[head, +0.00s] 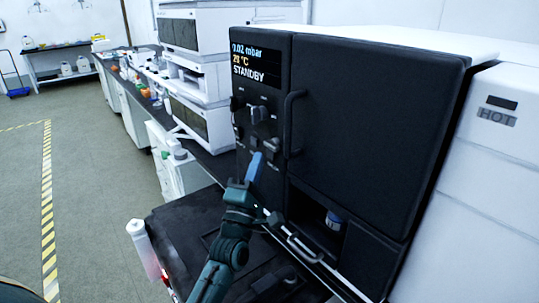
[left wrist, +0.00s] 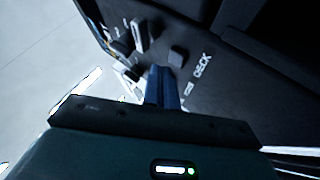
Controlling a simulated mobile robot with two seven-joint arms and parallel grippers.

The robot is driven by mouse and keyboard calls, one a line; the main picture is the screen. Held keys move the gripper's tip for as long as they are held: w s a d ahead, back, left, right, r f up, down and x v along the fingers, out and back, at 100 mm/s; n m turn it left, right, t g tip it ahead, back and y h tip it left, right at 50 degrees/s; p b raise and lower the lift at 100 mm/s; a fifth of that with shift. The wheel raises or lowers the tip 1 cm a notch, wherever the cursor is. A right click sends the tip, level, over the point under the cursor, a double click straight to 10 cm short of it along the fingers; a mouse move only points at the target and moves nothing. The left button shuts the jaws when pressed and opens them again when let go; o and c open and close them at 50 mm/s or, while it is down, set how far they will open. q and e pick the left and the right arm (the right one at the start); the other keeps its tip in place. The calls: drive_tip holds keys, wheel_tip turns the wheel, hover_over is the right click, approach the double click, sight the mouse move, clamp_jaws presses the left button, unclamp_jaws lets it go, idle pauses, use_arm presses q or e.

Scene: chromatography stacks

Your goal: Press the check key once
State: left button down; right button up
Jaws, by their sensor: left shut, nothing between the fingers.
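The black instrument's control panel (head: 262,92) shows a lit readout and several small knobs and keys. A dark square key (left wrist: 177,55) sits beside a partly readable white label (left wrist: 202,66) that seems to read CHECK; I take it as the check key. In the head view it seems to be the small key (head: 271,145) at the panel's lower right. My left gripper (head: 256,157) is shut and empty, its blue fingertips close to the panel's lower part. In the left wrist view the fingertips (left wrist: 163,71) are just beside that key. Whether they touch the panel is unclear. My right gripper is out of view.
A vertical door handle (head: 292,122) stands out just right of the keys. A black worktop (head: 185,225) lies below, with a white bottle (head: 143,246) at its left. White stacked modules (head: 200,75) stand left of the panel. A HOT-marked unit (head: 497,117) stands right.

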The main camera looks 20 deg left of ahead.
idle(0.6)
use_arm(q)
drive_tip(key=shift+w+d, duration=0.1)
drive_tip(key=shift+w+d, duration=0.15)
drive_tip(key=shift+w, duration=0.1)
drive_tip(key=shift+w, duration=0.1)
idle(0.4)
drive_tip(key=shift+w+d, duration=0.15)
drive_tip(key=shift+w, duration=0.05)
idle(0.4)
drive_tip(key=shift+s, duration=0.1)
drive_tip(key=shift+s+a, duration=0.4)
drive_tip(key=shift+s, duration=0.15)
